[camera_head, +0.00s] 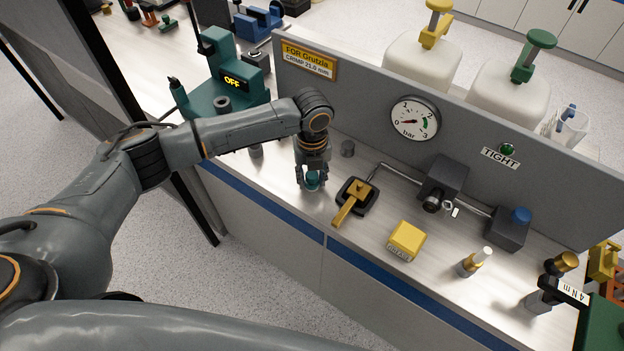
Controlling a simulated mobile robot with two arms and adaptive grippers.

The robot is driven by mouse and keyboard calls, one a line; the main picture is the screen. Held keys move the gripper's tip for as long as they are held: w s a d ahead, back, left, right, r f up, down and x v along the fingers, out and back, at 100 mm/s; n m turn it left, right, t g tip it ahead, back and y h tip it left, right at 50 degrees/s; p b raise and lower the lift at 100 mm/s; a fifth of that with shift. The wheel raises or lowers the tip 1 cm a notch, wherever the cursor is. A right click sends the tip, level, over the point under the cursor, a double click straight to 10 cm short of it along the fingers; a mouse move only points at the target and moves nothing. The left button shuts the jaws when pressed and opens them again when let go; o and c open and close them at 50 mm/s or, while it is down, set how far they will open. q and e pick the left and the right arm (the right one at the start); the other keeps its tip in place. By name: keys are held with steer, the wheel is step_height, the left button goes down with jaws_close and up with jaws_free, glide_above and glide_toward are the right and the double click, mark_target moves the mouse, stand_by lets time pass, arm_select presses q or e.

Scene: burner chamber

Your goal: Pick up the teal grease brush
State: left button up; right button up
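My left gripper (312,187) points down at the worktop, left of the black block with the yellow lever. A small teal thing (314,179), likely the grease brush, shows between its fingers, close to the worktop. The fingers and wrist hide most of it. I cannot tell whether the fingers press on it or stand open around it. My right gripper is out of the picture.
A black block with a yellow lever (345,208) stands right of the gripper. A yellow box (407,240) lies farther right. A grey panel (360,85) with a gauge (415,118) rises behind. A teal machine (222,80) stands left.

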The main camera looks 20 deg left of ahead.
arm_select(q)
steer(key=shift+c, duration=0.5)
steer(key=shift+r+b, duration=0.55)
steer(key=shift+r, duration=0.05)
steer(key=s+d+r+b, duration=0.3)
steer(key=s+r+b, duration=0.1)
steer(key=s+r, duration=0.8)
steer(key=shift+s+d, duration=0.2)
steer(key=shift+s, duration=0.6)
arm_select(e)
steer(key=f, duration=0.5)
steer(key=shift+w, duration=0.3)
arm_select(q)
steer(key=o, duration=0.5)
steer(key=shift+f, duration=0.1)
steer(key=c, duration=0.4)
steer(key=shift+o, duration=0.2)
